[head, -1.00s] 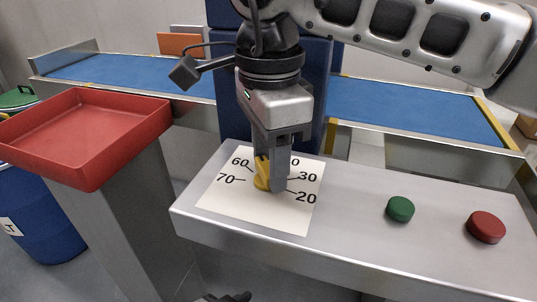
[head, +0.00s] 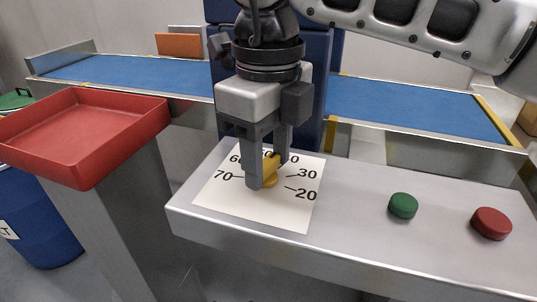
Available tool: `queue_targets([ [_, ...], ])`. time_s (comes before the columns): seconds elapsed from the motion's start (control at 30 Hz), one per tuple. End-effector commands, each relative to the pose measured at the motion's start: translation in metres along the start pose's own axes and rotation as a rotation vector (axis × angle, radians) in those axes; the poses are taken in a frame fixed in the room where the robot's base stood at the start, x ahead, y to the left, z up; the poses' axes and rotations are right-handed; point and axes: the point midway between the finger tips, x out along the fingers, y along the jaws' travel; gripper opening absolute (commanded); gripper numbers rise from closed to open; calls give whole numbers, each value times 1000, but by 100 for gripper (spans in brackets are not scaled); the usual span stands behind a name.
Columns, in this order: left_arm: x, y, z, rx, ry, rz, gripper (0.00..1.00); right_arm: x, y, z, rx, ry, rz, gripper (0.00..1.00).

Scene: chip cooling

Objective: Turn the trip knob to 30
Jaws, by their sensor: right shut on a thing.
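The yellow trip knob (head: 270,181) sits on a white dial sheet (head: 285,215) on the grey panel (head: 350,215). Printed marks 20, 30 and 70 are readable; the upper numbers are partly hidden by my gripper. My right gripper (head: 268,178) points down over the dial, its two fingers shut on the knob's raised yellow grip. The grip runs toward the upper right of the dial; its exact reading is hidden by the fingers. My left gripper is not in view.
A green button (head: 403,205) and a red button (head: 491,223) stand on the panel to the right. A red tray (head: 100,160) on a grey pedestal is at the left. A blue conveyor (head: 410,108) runs behind.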

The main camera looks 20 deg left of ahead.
Motion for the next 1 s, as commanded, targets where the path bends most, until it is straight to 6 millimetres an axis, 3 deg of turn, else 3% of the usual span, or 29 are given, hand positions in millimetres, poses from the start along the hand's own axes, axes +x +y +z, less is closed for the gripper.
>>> queue_targets([
  [0.6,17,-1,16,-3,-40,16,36,-1,2,0,557,-3,-4,23],
  [1.0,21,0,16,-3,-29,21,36,-2,2,0,750,-3,-3,23],
])
